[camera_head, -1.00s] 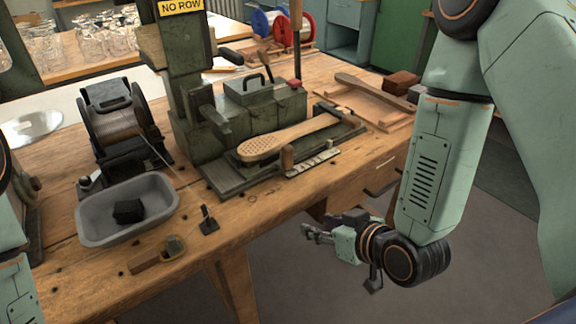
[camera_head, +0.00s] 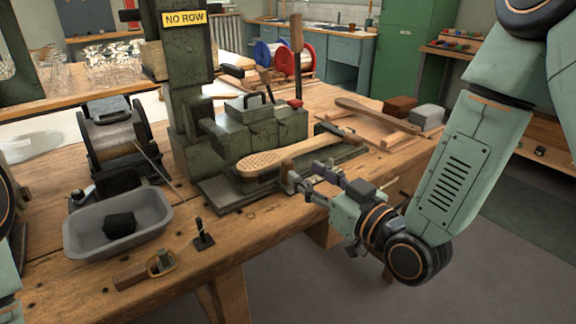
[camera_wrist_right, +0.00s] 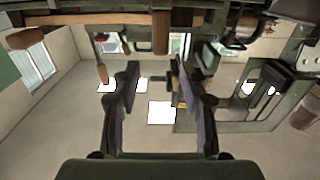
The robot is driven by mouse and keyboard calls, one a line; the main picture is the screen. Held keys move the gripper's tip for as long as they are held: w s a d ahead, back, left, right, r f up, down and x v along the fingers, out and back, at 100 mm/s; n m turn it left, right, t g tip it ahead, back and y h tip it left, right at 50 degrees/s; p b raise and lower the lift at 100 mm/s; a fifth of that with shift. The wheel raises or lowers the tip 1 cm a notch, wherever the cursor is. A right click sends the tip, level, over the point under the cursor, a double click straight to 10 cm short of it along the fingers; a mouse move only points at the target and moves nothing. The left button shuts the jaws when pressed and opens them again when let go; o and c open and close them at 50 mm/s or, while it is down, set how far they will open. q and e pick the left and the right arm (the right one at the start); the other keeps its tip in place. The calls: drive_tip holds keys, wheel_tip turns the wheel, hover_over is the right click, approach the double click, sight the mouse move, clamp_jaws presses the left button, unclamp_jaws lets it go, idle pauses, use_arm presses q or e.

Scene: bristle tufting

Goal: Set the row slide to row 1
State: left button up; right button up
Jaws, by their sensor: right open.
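The machine's sign (camera_head: 185,19) reads "NO ROW". The row slide's wooden knob (camera_head: 287,167) stands at the front of the machine, beside the perforated wooden brush (camera_head: 290,148). My right gripper (camera_head: 305,177) is at the front of the machine, close to the knob, and partly covers the slide's scale. In the right wrist view, its two fingers (camera_wrist_right: 158,78) are apart with nothing between them. A wooden cylinder, apparently the knob (camera_wrist_right: 160,32), shows beyond the fingertips, roughly in line with the gap. Whether a finger touches it I cannot tell. My left gripper is out of view.
A grey tray (camera_head: 72,240) with a dark block, a small black stand (camera_head: 203,240) and a wooden-handled tool (camera_head: 130,277) lie on the bench front. A wire spool (camera_head: 118,138) stands at the left. A wooden rack (camera_head: 385,135) lies to the right. Space in front of the bench is free.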

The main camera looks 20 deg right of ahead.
sight(291, 164)
drive_tip(key=b+x, duration=0.1)
drive_tip(key=x, duration=0.6)
drive_tip(key=shift+w+f+b, duration=0.15)
drive_tip(key=shift+w+b, duration=0.05)
drive_tip(key=shift+b, duration=0.1)
drive_tip(key=shift+a, duration=0.1)
drive_tip(key=shift+s, duration=0.1)
clamp_jaws()
idle(0.3)
